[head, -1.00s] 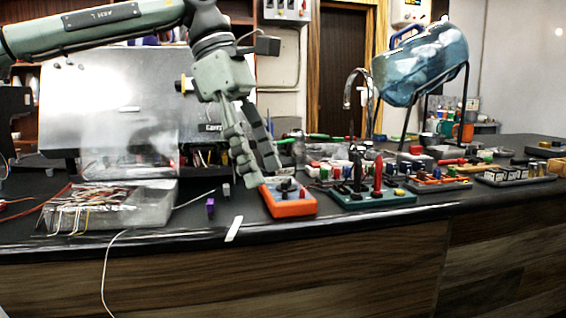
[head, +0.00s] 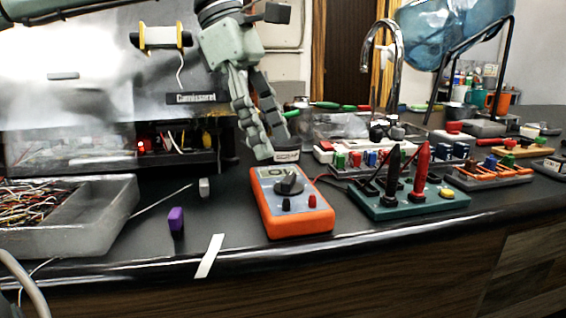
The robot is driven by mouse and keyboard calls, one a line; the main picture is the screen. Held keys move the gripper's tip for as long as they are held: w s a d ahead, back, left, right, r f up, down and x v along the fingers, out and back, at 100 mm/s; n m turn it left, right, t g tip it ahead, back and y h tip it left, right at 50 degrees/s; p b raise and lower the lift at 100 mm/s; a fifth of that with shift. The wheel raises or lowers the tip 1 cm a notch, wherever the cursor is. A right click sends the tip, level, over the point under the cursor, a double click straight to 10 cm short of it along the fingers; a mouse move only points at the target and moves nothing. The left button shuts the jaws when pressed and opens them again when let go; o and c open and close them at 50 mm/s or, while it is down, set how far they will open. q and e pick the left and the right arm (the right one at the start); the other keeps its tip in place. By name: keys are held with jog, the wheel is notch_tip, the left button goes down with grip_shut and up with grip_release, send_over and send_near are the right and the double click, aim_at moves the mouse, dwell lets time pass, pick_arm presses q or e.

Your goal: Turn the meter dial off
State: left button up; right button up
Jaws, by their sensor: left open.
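The orange multimeter (head: 302,225) lies on the dark counter near its front edge. Its grey face carries a dark round dial (head: 289,182), with black and red jacks below it. The dial's exact setting is too small to tell. My left gripper (head: 275,148) comes down from above, just behind and above the meter's far end. Its fingers are open and nothing is between them. The fingertips appear close to the meter's top end; whether they touch it I cannot tell. My right gripper is not in view.
A green board (head: 420,203) with black and red probes stands right of the meter. A wire-filled tray (head: 95,222) is at left. A purple block (head: 176,220) and a white strip (head: 210,256) lie left of the meter. A faucet (head: 378,70) stands behind.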

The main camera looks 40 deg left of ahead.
aim_at(287, 177)
pick_arm(q)
jog(key=x, duration=0.5)
jog(key=shift+f, duration=0.2)
jog(key=c, duration=1.2)
